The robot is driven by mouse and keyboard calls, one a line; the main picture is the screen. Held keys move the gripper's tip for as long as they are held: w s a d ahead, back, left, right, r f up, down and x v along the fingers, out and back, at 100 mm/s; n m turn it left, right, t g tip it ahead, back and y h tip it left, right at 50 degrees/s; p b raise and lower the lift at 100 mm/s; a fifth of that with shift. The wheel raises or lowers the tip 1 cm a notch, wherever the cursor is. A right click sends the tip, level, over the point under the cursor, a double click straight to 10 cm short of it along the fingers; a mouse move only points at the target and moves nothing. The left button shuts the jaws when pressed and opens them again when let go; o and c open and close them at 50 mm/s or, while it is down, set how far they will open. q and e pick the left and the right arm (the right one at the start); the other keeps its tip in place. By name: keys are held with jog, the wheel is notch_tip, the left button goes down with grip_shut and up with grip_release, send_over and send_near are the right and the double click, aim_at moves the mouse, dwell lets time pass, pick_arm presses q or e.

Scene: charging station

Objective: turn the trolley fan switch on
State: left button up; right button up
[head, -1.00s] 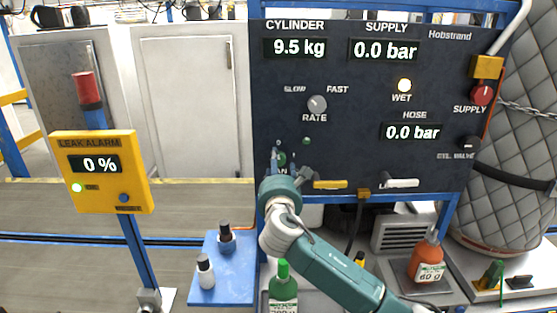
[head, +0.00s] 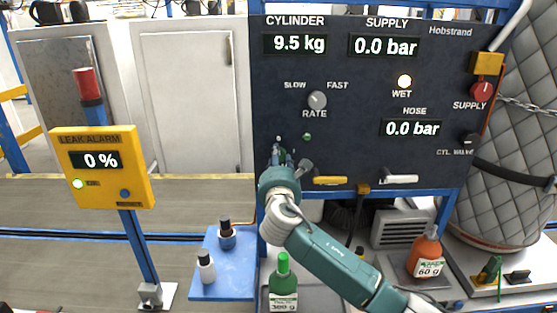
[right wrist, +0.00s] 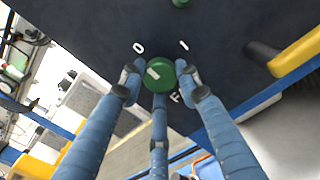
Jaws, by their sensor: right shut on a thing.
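The fan switch is a round green knob (right wrist: 159,74) on the dark panel (right wrist: 95,30), between a 0 mark and a 1 mark in the right wrist view. A white line on the knob seems to point toward the 0 side. My right gripper (right wrist: 159,82) has its blue fingers around the knob, shut on it. In the head view my right gripper (head: 282,158) is at the panel's lower left and hides most of the knob. A small green lamp (head: 307,136) above it looks dim. My left gripper is not in view.
A yellow handle (head: 330,181) and a white handle (head: 400,179) stick out right of my gripper. The rate knob (head: 317,99) is above. A yellow leak alarm box (head: 103,193) stands left. Below are a green bottle (head: 283,285) and a blue tray (head: 235,275).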

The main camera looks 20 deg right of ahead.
jog(key=shift+f, duration=0.35)
jog(key=m, duration=0.2)
jog(key=m+b, duration=0.1)
jog(key=m, duration=0.1)
jog(key=shift+a+f, duration=0.15)
jog(key=m+b, duration=0.2)
jog(key=m, duration=0.3)
jog(key=shift+b, duration=0.3)
jog(key=shift+c, duration=0.2)
jog(key=m+b, duration=0.1)
jog(key=m, duration=0.2)
jog(key=m+b, duration=0.1)
jog(key=m, duration=0.1)
jog(key=m+b, duration=0.1)
jog(key=m, duration=0.2)
jog(key=shift+a+r+m, duration=0.1)
jog(key=shift+r+m, duration=0.15)
jog(key=shift+m, duration=0.05)
jog(key=shift+r, duration=0.1)
